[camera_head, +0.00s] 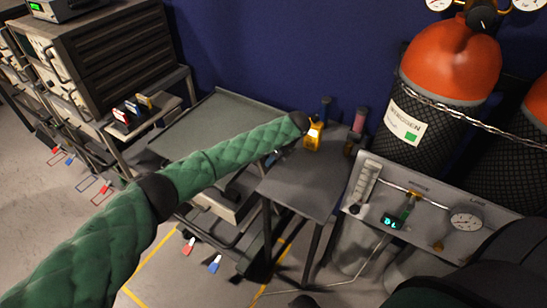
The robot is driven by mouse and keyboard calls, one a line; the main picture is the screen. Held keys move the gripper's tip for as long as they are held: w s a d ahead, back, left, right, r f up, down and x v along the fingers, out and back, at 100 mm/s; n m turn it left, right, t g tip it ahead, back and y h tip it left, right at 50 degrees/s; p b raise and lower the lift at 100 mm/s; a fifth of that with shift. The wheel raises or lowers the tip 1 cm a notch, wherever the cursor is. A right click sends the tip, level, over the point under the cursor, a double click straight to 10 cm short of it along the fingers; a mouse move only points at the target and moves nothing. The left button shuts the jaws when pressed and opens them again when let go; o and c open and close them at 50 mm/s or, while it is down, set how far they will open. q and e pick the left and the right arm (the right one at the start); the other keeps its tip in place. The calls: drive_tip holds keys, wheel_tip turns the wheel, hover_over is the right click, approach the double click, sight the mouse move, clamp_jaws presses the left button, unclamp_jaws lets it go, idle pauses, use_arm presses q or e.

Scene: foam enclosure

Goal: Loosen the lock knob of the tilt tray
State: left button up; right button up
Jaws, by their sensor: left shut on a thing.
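My left arm in its green quilted sleeve crosses the tray from the lower left. My left gripper (300,123) is a small dark end at the tray's right side, seen from behind and above. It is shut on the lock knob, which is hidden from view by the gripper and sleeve. The grey tilt tray (213,107) has a raised rim and stands against the blue wall, its front partly covered by my arm. I cannot tell how far it is tilted. My right gripper is not in view.
A grey side table (305,180) holds a yellow object (314,135) close to my left gripper. A gas panel (430,210) and a chained orange-topped cylinder (452,62) stand at right. An instrument rack (90,50) is at left.

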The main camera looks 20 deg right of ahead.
use_arm(q)
drive_tip(key=shift+s+a+n+t+h+p, duration=0.15)
drive_tip(key=shift+t+h+p, duration=0.15)
drive_tip(key=shift+t+h, duration=0.15)
drive_tip(key=shift+a+n+t+h+p, duration=0.15)
drive_tip(key=shift+t+h+p, duration=0.15)
drive_tip(key=shift+h, duration=0.25)
drive_tip(key=shift+t+h, duration=0.45)
drive_tip(key=shift+h, duration=0.15)
drive_tip(key=shift+d+t+h, duration=0.1)
drive_tip(key=shift+t+h, duration=0.3)
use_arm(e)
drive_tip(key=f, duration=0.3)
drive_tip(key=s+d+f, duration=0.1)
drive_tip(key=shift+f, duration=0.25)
use_arm(q)
drive_tip(key=o, duration=1)
drive_tip(key=shift+s+r, duration=0.15)
drive_tip(key=shift+b+v, duration=1.15)
drive_tip(key=shift+v, duration=2.6)
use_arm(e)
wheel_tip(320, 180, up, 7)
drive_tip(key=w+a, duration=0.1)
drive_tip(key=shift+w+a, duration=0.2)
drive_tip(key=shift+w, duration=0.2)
